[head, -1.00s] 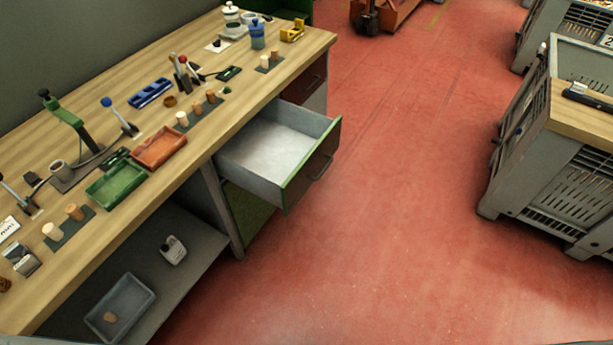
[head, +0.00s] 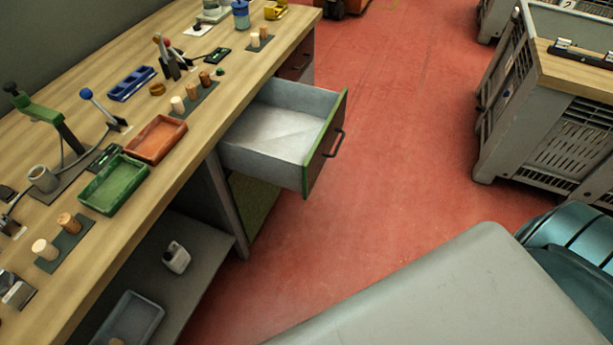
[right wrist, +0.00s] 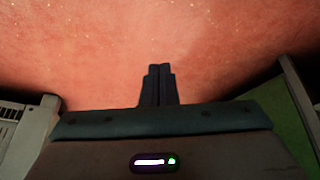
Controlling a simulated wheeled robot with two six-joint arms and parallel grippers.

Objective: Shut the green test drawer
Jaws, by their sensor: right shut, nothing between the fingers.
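The green test drawer (head: 322,152) stands pulled out from under the workbench in the head view. Its front has a green edge and a dark handle (head: 334,143). The inside of the drawer is pale and looks empty. My right gripper (right wrist: 160,68) shows in the right wrist view with its fingers together and nothing between them, over red floor. In the head view a part of my right arm enters at the bottom right, apart from the drawer, but its gripper is not visible there. My left gripper is in neither view.
The wooden workbench (head: 190,113) holds a green tray (head: 113,184), an orange tray (head: 157,139) and several corks. A grey crate (head: 505,120) with a wooden top stands at the right. Red floor (head: 400,130) between them is clear.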

